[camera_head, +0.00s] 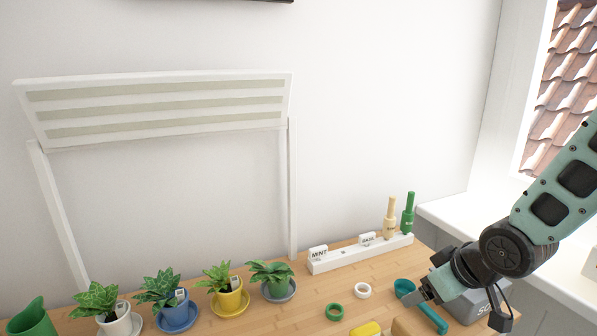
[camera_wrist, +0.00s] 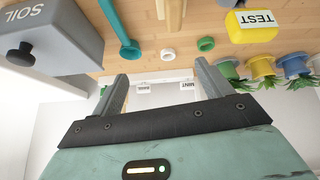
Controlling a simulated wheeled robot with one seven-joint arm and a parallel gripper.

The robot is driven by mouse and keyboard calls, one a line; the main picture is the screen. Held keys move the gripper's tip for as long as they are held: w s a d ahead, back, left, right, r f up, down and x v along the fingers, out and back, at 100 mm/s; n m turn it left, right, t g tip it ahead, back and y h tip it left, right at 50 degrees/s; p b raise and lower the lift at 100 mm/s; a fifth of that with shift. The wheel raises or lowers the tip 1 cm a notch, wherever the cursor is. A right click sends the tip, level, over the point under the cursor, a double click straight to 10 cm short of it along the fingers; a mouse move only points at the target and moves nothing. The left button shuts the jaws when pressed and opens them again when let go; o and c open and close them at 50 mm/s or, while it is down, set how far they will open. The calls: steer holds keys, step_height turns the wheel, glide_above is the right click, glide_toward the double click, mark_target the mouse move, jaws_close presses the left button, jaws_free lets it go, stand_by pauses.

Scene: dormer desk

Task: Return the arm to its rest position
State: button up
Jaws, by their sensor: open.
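A grey soil box (camera_head: 465,306) is partly hidden behind my gripper.
A white rack (camera_head: 350,257) with mint and basil tags holds two bottle-like markers at the back. A white ring (camera_head: 363,290) and a green ring (camera_head: 334,312) lie nearby. Several potted plants (camera_head: 230,290) line the left under a white lamp frame (camera_head: 293,190). Space above the desk's middle is clear.

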steer(key=s+d+r+m+g+h, duration=0.2)
steer(key=s+d+r+m+g, duration=0.15)
steer(key=s+d+m, duration=0.4)
steer(key=s+a+f+n+g+b, duration=0.1)
steer(key=s+a+f+n+b, duration=0.35)
steer(key=s+a, duration=0.35)
steer(key=s+a+f+n+g+b, duration=0.2)
steer(key=s+a+f+n+b, duration=0.2)
steer(key=s+a+b, duration=0.45)
step_height(320, 180, up, 13)
steer(key=w+a+p, duration=0.1)
steer(key=p, duration=1.4)
steer(key=shift+a+n, duration=0.25)
steer(key=shift+n, duration=0.05)
steer(key=shift+f, duration=0.1)
